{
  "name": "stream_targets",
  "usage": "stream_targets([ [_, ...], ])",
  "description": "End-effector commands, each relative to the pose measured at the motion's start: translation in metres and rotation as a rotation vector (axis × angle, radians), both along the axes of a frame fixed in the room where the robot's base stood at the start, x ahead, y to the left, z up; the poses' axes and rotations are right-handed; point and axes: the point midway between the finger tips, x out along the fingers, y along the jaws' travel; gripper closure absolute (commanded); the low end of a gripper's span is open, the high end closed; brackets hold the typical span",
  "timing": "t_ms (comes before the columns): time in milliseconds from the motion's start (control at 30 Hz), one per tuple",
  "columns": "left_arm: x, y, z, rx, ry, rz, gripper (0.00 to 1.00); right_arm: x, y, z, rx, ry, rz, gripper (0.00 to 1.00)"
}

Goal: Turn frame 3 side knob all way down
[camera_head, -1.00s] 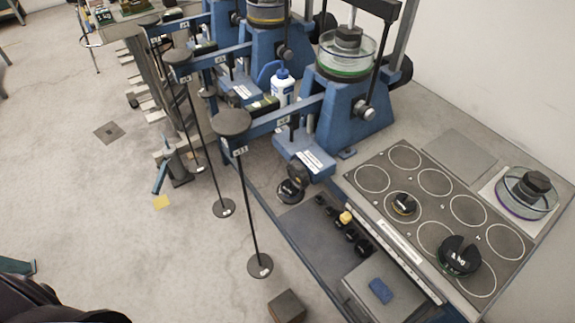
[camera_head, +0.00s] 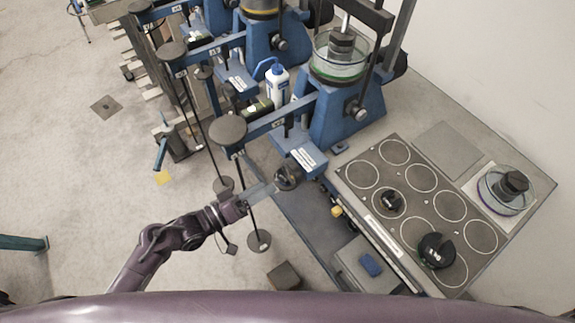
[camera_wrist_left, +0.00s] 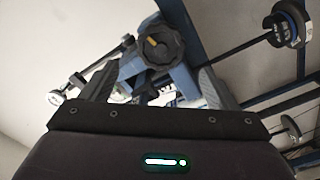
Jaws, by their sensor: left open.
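The nearest blue lever frame (camera_head: 345,115) stands on the bench in the head view; I cannot read which number it bears. A dark round knob (camera_head: 289,176) shows at its low front end, just past my left gripper (camera_head: 266,190). In the left wrist view a dark ribbed knob (camera_wrist_left: 162,46) with a yellowish centre sits on a blue block. It lies ahead of and between the spread fingers of my left gripper (camera_wrist_left: 157,75), with no visible contact. That gripper is open and empty. My right gripper is not in view.
A hanging rod with a round foot (camera_head: 259,241) stands close to my left gripper. More blue frames and a white bottle (camera_head: 277,83) stand behind. Open floor (camera_head: 75,160) lies at left.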

Motion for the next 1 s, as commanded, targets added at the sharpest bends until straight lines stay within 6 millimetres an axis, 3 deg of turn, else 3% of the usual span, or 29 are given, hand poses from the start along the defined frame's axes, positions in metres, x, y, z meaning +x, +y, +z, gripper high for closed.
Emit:
stream_targets([
  [667, 0.056, -0.076, -0.005, 0.000, -0.002, 0.002, 0.18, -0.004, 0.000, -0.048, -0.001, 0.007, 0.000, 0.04],
  [1000, 0.055, -0.075, -0.002, 0.004, 0.001, 0.003, 0.60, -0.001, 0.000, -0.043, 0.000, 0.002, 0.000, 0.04],
])
